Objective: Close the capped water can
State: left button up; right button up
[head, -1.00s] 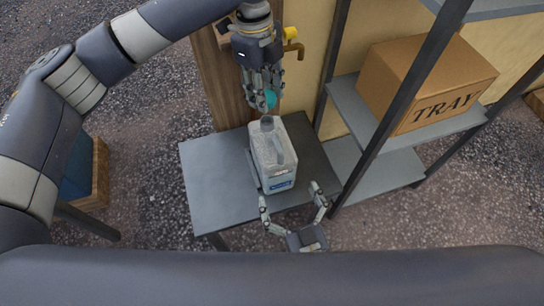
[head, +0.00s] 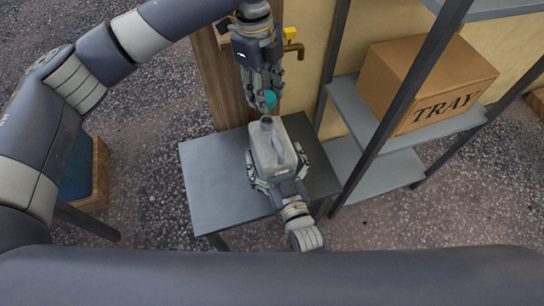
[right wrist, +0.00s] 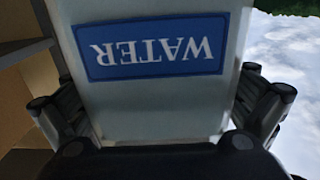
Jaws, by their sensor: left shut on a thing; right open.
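The water can (head: 271,150) is a pale translucent jug with a handle, standing upright on the grey table. Its neck (head: 266,121) is uncovered at the top. My left gripper (head: 268,97) is shut on a teal cap (head: 270,99), held above and slightly behind the neck, apart from it. My right gripper (head: 276,172) is open at the front of the can, with a finger on either side of its body. In the right wrist view, the can's blue WATER label (right wrist: 150,47) shows upside down between the fingers. Whether those fingers touch the can is unclear.
The grey table (head: 212,180) has free room left of the can. A shelf rack (head: 405,165) with a cardboard box marked TRAY (head: 425,80) stands to the right. A yellow tap (head: 292,46) and wooden panel are behind. A blue-topped wooden crate (head: 80,172) is at left.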

jog(key=shift+w, duration=0.2)
pick_arm(q)
jog(key=shift+s, duration=0.1)
pick_arm(e)
jog(key=shift+r, duration=0.1)
jog(key=c, duration=1.4)
pick_arm(q)
send_over(267, 119)
jog(key=shift+a+f, duration=0.15)
jog(key=shift+f, duration=2.3)
pick_arm(e)
jog(key=shift+r, duration=0.15)
jog(key=shift+a+r, duration=0.1)
pick_arm(q)
jog(key=shift+f, duration=0.9)
jog(key=shift+f, duration=0.55)
